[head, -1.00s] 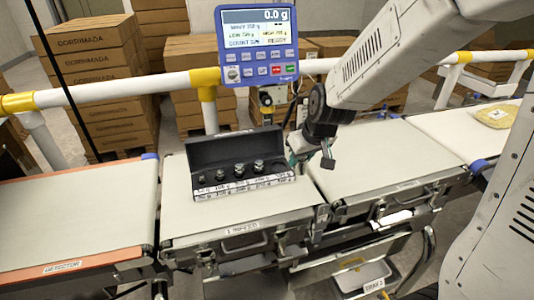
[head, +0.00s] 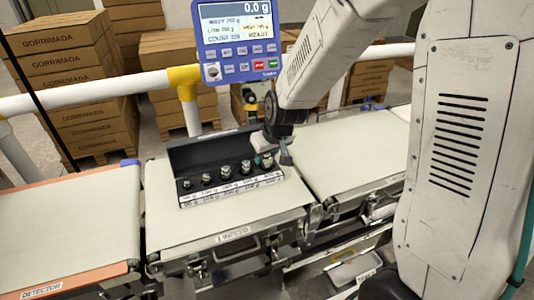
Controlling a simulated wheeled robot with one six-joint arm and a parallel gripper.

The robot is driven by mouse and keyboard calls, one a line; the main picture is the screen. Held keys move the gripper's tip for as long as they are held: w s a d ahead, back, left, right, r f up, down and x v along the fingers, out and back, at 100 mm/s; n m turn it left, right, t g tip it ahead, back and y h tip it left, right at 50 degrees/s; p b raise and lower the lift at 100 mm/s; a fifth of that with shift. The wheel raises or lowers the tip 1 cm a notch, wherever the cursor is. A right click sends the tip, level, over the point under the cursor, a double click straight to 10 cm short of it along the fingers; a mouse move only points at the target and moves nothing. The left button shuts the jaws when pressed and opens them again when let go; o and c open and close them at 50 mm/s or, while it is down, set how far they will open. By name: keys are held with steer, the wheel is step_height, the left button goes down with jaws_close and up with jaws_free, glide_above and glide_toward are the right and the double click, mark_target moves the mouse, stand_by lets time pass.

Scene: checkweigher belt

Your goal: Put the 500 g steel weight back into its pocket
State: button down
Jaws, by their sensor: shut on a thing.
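The dark weight box (head: 205,153) stands open on the middle belt, its lid raised at the back and a white label strip along its front. Several small steel weights stand in a row in it, growing larger to the right. The rightmost steel weight (head: 267,161), the largest, is at the right-end pocket, right by my fingers. My gripper (head: 279,157) is low over the box's right end and shut on this weight. The fingers are small and partly hidden by the wrist. I cannot tell whether the weight is seated in the pocket or held just above it.
The blue display (head: 238,40) reads 0.0 g on a post behind the belt. A white rail (head: 90,96) runs behind the belts. The middle belt (head: 225,215) is bare in front of the box. Carton stacks (head: 65,85) stand behind.

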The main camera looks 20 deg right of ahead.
steer(key=shift+f, duration=0.1)
steer(key=c, duration=1)
jaws_free()
steer(key=shift+o, duration=0.2)
steer(key=shift+s+r, duration=0.1)
steer(key=shift+r, duration=0.3)
steer(key=a+v, duration=0.1)
steer(key=v, duration=0.9)
steer(key=s+d+r+g, duration=0.1)
steer(key=s+r, duration=0.1)
steer(key=s, duration=0.6)
steer(key=s+d+r+m+g, duration=0.1)
steer(key=s+r, duration=0.2)
steer(key=s, duration=0.6)
steer(key=s+d+r+g, duration=0.1)
steer(key=s+r, duration=0.1)
steer(key=s, duration=0.7)
steer(key=shift+d+r+m+g+h, duration=0.25)
steer(key=shift+d+m+g+h, duration=0.05)
steer(key=shift+m+h, duration=0.1)
